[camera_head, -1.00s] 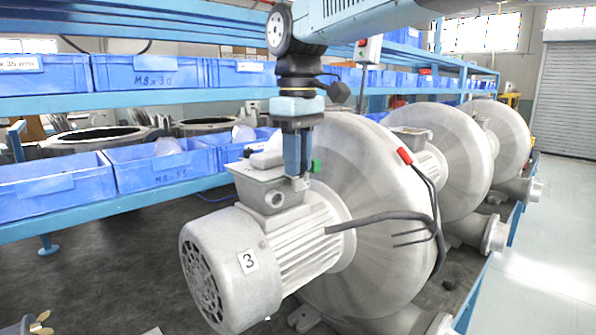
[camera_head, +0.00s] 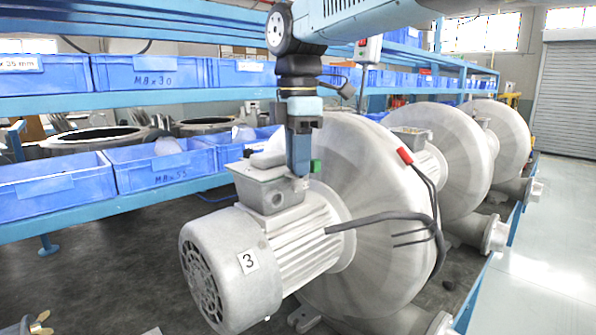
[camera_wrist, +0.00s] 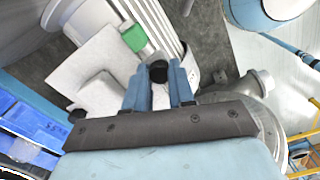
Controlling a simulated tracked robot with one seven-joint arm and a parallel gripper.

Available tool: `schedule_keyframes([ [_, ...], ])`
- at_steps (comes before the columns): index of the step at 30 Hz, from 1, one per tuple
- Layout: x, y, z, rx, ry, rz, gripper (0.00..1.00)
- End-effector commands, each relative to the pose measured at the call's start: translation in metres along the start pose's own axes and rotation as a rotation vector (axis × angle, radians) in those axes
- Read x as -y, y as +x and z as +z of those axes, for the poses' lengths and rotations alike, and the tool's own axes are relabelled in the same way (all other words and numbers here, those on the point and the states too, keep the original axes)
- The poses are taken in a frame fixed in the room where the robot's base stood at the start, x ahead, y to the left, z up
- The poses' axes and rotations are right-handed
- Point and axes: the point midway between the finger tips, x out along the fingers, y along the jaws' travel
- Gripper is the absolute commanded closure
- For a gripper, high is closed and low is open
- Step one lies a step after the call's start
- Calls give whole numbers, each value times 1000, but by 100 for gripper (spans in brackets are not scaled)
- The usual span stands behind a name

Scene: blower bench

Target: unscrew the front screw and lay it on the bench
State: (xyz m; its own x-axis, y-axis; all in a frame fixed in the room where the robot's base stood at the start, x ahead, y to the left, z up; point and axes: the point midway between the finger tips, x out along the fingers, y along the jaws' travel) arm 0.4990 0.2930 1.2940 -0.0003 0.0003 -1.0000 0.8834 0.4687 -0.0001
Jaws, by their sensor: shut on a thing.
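My gripper (camera_head: 299,172) points straight down at the right side of this box. In the wrist view my gripper (camera_wrist: 159,72) has its two blue fingers closed around a dark round head, the front screw (camera_wrist: 158,73). The screw is hidden behind the fingers in the head view, and its shank does not show. I cannot tell how far it is screwed in.
A green block (camera_head: 316,166) sits right beside the fingers, also in the wrist view (camera_wrist: 134,38). A black cable (camera_head: 380,217) and red clip (camera_head: 404,156) lie to the right. Blue bins (camera_head: 150,168) stand behind. Dark bench surface (camera_head: 90,270) is bare at left.

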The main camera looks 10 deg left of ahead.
Motion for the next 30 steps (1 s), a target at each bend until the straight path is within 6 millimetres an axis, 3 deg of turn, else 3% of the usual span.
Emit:
schedule_keyframes([
  [30, 1, 0, -2, -3, -984, -2, 100],
])
